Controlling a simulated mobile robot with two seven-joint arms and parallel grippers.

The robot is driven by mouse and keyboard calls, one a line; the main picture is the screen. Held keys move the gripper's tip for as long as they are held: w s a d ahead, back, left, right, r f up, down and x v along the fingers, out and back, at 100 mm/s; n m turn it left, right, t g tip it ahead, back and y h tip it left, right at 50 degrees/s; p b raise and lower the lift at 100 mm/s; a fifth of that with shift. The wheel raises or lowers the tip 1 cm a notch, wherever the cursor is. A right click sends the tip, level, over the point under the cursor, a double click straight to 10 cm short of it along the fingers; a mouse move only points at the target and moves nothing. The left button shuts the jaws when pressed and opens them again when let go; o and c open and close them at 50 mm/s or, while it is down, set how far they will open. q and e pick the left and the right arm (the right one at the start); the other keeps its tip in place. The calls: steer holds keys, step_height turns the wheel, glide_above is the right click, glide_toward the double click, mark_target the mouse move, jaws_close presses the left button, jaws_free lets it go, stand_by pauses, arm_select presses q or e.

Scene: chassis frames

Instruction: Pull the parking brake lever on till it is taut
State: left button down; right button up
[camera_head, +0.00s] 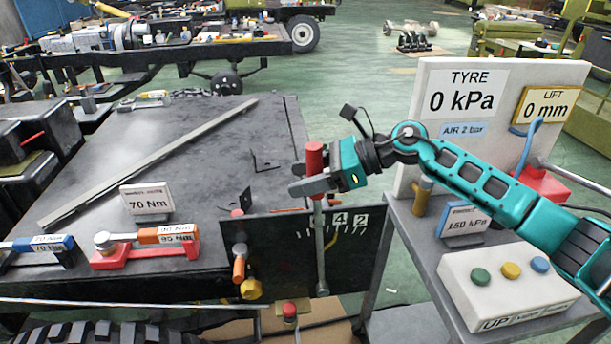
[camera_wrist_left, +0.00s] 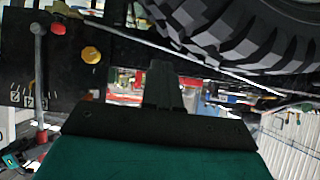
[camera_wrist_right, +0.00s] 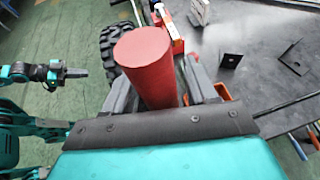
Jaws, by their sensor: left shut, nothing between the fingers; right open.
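The parking brake lever has a red cylindrical grip (camera_head: 315,157) on a grey rod (camera_head: 320,255) and stands nearly upright in front of a black plate (camera_head: 345,219) with white scale marks and the numbers 4 and 2. My right gripper (camera_head: 308,178) is open at the red grip. In the right wrist view the red grip (camera_wrist_right: 143,62) stands between its two fingers; contact cannot be told. My left gripper (camera_wrist_left: 165,82) is shut and empty below the bench edge, outside the head view. The left wrist view shows the lever rod (camera_wrist_left: 39,85) inverted, at left.
A yellow knob (camera_head: 251,289) and an orange handle (camera_head: 239,268) sit left of the lever. Torque wrenches (camera_head: 150,243) lie on the dark bench (camera_head: 90,240). At right, a grey stand holds a white button box (camera_head: 508,287). A tyre (camera_wrist_left: 255,35) is close to my left gripper.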

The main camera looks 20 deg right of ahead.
steer(key=b+v, duration=0.2)
steer(key=v, duration=1.1)
